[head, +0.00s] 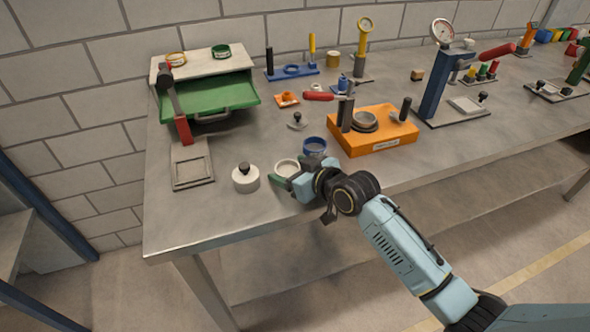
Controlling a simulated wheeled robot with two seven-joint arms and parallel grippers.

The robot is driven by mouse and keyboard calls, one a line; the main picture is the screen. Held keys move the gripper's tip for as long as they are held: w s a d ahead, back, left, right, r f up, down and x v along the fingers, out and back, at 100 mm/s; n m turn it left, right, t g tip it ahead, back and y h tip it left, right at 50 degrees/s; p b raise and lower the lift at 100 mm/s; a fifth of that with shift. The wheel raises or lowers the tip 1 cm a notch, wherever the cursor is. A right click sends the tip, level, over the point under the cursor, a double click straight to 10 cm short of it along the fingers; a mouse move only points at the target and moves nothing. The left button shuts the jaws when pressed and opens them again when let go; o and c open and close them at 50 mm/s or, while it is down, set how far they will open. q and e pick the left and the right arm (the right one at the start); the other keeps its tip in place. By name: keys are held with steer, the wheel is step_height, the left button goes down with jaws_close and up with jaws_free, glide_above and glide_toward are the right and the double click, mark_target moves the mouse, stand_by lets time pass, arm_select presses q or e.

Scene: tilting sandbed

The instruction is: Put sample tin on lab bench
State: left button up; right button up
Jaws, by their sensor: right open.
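A small pale round open tin (287,166), which looks like the sample tin, sits at the front of the grey lab bench (225,217). My right gripper (292,176) is low over the bench front, right at this tin. Its jaws are open, and the gripper partly hides the tin's near side. I cannot tell whether the fingers touch the tin or whether it rests fully on the bench. My left gripper is not in view.
A white lidded pot (246,180) with a black knob stands left of the tin. A red-handled press (191,168) and green drawer (208,97) stand left. The front left bench corner is clear.

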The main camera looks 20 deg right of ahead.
steer(key=p+v, duration=0.1)
steer(key=v, duration=1.1)
steer(key=shift+r+p, duration=0.2)
steer(key=shift+p, duration=0.2)
